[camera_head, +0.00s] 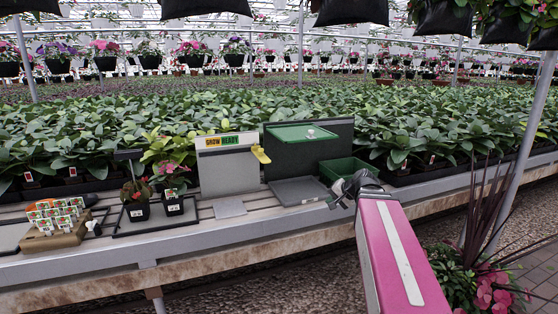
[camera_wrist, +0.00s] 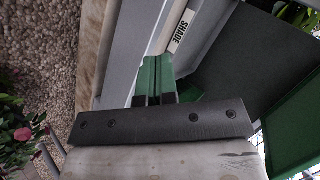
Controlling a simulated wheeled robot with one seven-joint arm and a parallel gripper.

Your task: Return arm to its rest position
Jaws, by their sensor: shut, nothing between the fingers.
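My pink arm reaches in from the lower right of the head view, over the front edge of the bench. My gripper (camera_head: 338,196) is small there, beside the front right corner of a grey tray and in front of a green bin. In the wrist view my gripper (camera_wrist: 156,66) has its two green fingers close together, shut and empty.
A grey tray (camera_head: 299,191) and green bin (camera_head: 345,168) stand near my gripper. A "GROW READY" panel (camera_head: 228,170), potted plants (camera_head: 172,200) and a seed-packet holder (camera_head: 53,237) stand further left. A slanted post (camera_head: 523,150) and a spiky plant (camera_head: 480,220) are at right.

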